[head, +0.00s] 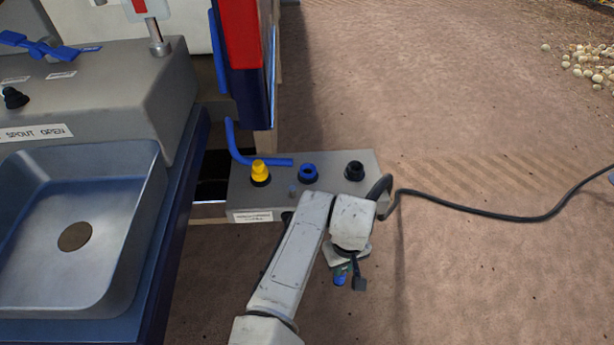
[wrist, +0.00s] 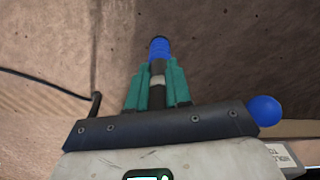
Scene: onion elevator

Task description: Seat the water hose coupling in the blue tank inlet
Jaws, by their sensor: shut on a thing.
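My gripper (head: 342,268) is below and to the right of the grey inlet block in the head view. In the wrist view its teal fingers (wrist: 158,72) are shut on the water hose coupling (wrist: 160,48), which has a ribbed blue end and a dark body. The coupling's blue end also shows in the head view (head: 340,281), pointing down in the picture, apart from the block. The blue tank inlet (head: 308,172) is a round blue ring on top of the block, with its opening visible. It stands between a yellow fitting (head: 260,172) and a black one (head: 354,170).
The grey inlet block (head: 236,203) carries a label. A blue pipe (head: 232,142) bends along the block's back. A metal sink (head: 135,165) lies left. A blue ball (wrist: 264,110) shows in the wrist view.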

